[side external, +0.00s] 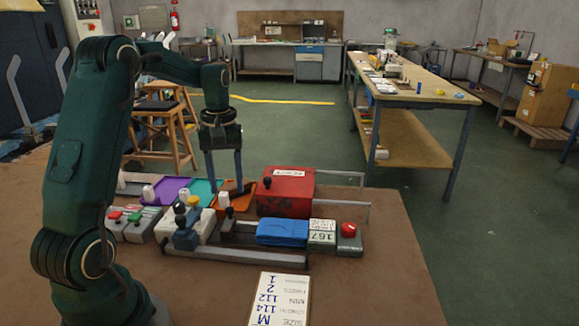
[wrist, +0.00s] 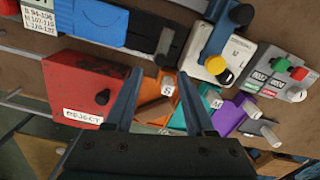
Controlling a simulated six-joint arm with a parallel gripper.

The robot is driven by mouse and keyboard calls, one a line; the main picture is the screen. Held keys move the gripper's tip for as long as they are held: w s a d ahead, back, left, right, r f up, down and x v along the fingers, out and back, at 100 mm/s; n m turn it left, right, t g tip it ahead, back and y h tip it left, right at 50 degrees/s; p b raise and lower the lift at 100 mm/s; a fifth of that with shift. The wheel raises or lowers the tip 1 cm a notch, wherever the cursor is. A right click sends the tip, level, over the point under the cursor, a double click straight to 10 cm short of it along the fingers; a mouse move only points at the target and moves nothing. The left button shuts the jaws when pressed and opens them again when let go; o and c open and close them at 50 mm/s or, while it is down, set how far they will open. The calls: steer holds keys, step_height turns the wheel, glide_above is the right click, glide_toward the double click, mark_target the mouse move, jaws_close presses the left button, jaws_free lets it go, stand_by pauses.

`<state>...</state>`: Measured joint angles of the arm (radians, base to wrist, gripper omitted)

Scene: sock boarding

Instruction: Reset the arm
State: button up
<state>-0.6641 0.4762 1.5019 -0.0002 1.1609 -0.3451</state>
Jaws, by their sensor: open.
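My gripper (side external: 225,182) is open and empty. It points down above the small coloured trays on the brown table, with its fingers apart. In the wrist view, my gripper (wrist: 159,75) has the orange tray marked S (wrist: 158,104) between and beyond its fingers. The teal tray marked M (wrist: 208,100) and the purple tray (wrist: 233,114) lie to the right there. A blue folded piece (side external: 283,232), perhaps a sock, lies at the front of the fixture; it also shows in the wrist view (wrist: 98,22). I cannot tell whether the fingertips touch anything.
A red box (side external: 286,207), labelled as rejects, stands right of the gripper. A white unit with dark blue and yellow knobs (side external: 190,228) stands to the left. A size card (side external: 279,299) lies in front. The table's right front (side external: 375,290) is clear.

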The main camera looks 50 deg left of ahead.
steer(key=shift+w+d+r, duration=0.1)
steer(key=shift+w+d, duration=0.05)
steer(key=shift+d, duration=0.05)
steer(key=s+d+r+m+t+y, duration=0.1)
steer(key=d+r+m+t, duration=0.15)
steer(key=d+r, duration=0.3)
steer(key=s+d+r+m+t, duration=0.1)
steer(key=d+r+m, duration=0.25)
steer(key=d, duration=0.35)
steer(key=s+d+f+m+t+h, duration=0.1)
steer(key=s+d+f+m+t, duration=0.1)
steer(key=s+d+m, duration=0.3)
steer(key=s+d+f, duration=0.1)
steer(key=s+d, duration=0.1)
steer(key=s, duration=0.2)
steer(key=shift+s+d+m, duration=0.15)
steer(key=shift+s+m, duration=0.15)
steer(key=shift+f, duration=0.1)
